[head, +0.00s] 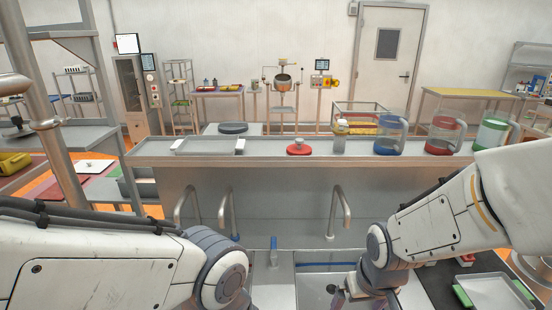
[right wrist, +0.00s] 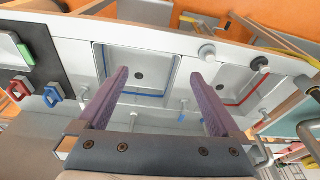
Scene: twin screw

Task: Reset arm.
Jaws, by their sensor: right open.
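My right arm (head: 440,225) reaches in from the right over the sink counter. In the right wrist view, my right gripper (right wrist: 158,78) has its two purple fingers wide apart with nothing between them. It points toward a blue-edged sink basin (right wrist: 137,75).
Taps (head: 341,210) rise behind the basins. A green-handled tray (head: 492,292) lies at right.

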